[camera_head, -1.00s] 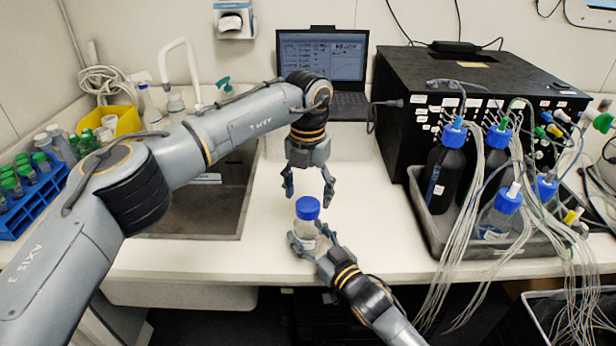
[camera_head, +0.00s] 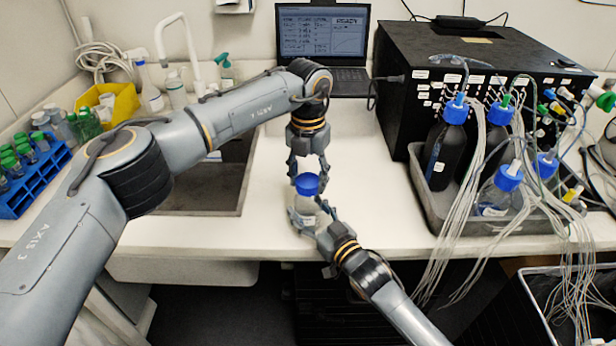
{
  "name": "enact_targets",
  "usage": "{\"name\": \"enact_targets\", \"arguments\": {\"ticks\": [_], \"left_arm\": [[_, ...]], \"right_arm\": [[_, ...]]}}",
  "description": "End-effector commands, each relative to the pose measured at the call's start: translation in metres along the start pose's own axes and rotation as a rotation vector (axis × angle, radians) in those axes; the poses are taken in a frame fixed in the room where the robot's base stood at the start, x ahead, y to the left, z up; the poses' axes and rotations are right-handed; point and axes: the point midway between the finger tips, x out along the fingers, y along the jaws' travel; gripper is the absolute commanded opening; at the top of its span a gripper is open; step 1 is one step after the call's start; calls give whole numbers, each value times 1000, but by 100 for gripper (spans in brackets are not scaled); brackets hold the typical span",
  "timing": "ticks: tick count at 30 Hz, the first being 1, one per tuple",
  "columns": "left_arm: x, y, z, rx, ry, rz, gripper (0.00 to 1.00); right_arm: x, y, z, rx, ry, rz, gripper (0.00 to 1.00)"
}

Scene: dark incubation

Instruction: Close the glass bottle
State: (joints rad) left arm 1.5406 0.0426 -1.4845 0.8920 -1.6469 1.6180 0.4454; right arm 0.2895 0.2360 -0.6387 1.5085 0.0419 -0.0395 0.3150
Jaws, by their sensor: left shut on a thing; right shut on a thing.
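The glass bottle (camera_head: 304,206) stands upright on the white bench near its front edge, with a blue cap (camera_head: 306,184) on its top. My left gripper (camera_head: 308,181) reaches down from above and is shut on the blue cap, a finger on each side. My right gripper (camera_head: 306,219) comes from the front right and is shut around the clear body of the bottle. The fingers partly hide the bottle's lower body, and I cannot tell how tightly the cap sits on the neck.
A grey tray (camera_head: 428,212) with several blue-capped bottles and hanging tubes is at the right, before a black box (camera_head: 480,60). A laptop (camera_head: 324,45) stands behind. A sink (camera_head: 200,190) and a blue tube rack (camera_head: 38,183) are at the left. Bench right of the bottle is clear.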

Motion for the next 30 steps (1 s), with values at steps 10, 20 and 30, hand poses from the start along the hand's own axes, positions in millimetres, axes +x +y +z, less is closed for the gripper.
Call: {"name": "enact_targets", "arguments": {"ticks": [10, 20, 30], "left_arm": [[0, 0, 0, -1, 0, 0, 76], [-12, 0, 1, -1, -3, 0, 76], [-82, 0, 1, 0, -4, 0, 76]], "right_arm": [[0, 0, 0, 0, 0, 0, 0], [0, 0, 0, 0, 0, 0, 0], [0, 0, 0, 0, 0, 0, 0]]}}
